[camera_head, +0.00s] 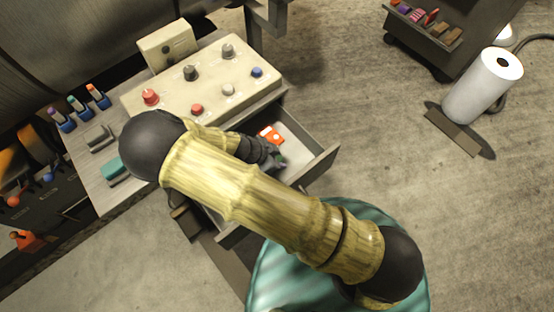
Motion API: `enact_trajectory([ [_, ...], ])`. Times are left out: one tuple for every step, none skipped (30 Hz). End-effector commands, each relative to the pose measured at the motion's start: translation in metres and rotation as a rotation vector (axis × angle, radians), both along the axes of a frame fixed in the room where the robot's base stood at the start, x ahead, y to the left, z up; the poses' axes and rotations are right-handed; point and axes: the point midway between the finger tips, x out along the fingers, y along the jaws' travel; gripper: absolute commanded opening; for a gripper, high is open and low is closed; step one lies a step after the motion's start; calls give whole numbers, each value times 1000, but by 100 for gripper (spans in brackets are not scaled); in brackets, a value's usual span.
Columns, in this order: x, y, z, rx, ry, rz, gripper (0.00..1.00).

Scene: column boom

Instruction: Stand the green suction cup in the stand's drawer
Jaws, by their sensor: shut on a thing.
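The stand's drawer (321,166) is pulled open below the stand's top (92,178). My gripper (277,158) is over or inside the open drawer, largely hidden behind my arm. It is shut on the green suction cup (281,161), of which only a small dark green part shows at the fingertips. I cannot tell whether the cup touches the drawer floor, or whether it is upright. An orange-red item with a white mark (270,136) lies in the drawer, just beyond my gripper.
A cream control box (176,92) with several knobs stands on the stand's top. Small coloured holders (78,110) and a teal block (117,168) are at its left. A white paper roll (483,86) and a dark shelf unit (440,38) stand right. Floor between is clear.

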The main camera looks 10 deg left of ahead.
Motion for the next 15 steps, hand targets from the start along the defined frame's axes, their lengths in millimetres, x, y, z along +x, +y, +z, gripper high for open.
enact_trajectory([
  [0, -1, -6, -2, 2, 2, 10],
  [0, -1, -9, -1, 0, 2, 10],
  [0, 0, -11, 0, 0, 1, 10],
  [-1, 0, -12, 0, 0, 1, 10],
  [-1, 1, -12, 1, 0, 3, 10],
  [-1, 1, -12, 2, -1, 3, 10],
  [-1, 2, -12, 2, -1, 3, 10],
  [-1, 2, -12, 1, 0, 4, 10],
  [-1, 2, -12, 1, 0, 4, 10],
  [-1, 2, -12, 1, 0, 4, 10],
  [-1, 2, -12, 1, 0, 4, 10],
  [-1, 1, -14, 1, 1, 4, 10],
  [-1, 1, -15, 1, 1, 4, 10],
  [-1, 1, -14, 1, 0, 3, 38],
  [-1, 1, -13, 1, 0, 3, 46],
])
